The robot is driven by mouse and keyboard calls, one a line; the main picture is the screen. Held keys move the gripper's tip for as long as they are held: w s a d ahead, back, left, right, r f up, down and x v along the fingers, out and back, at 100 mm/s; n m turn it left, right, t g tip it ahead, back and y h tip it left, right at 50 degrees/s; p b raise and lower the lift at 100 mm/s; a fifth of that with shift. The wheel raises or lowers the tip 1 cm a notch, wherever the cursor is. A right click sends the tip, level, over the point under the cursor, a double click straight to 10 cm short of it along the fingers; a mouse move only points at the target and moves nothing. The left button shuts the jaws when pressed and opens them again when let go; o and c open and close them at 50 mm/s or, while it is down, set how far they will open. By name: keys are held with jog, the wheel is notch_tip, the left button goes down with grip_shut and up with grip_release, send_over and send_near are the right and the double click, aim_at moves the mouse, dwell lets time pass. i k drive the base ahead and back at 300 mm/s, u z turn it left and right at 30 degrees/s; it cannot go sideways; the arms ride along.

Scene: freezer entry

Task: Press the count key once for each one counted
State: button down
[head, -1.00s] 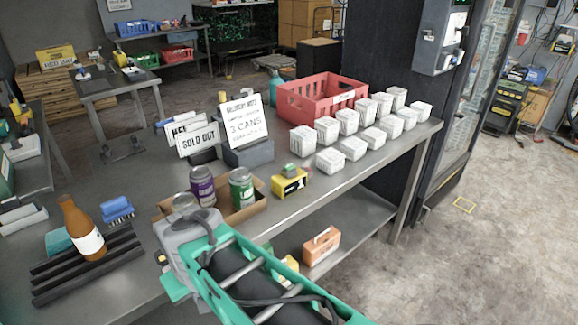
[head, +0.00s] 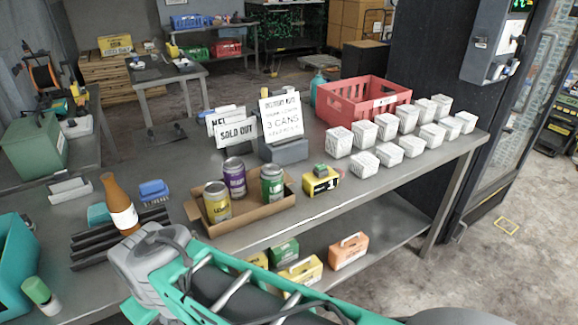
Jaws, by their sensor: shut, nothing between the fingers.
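A small yellow counter box (head: 321,184) with a green key (head: 320,170) on top stands on the steel bench, right of an open cardboard tray (head: 246,215). Its dark front marking is too small to read surely. In the tray stand a yellow can (head: 217,203), a purple can (head: 234,178) and a green can (head: 272,185).
Several white cartons (head: 390,154) stand in rows before a red crate (head: 357,99). Boxes (head: 348,251) lie on the lower shelf.

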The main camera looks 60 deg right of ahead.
aim_at(322, 166)
jog(key=u, duration=2)
jog(key=k, duration=1.25)
jog(key=z, duration=1.7)
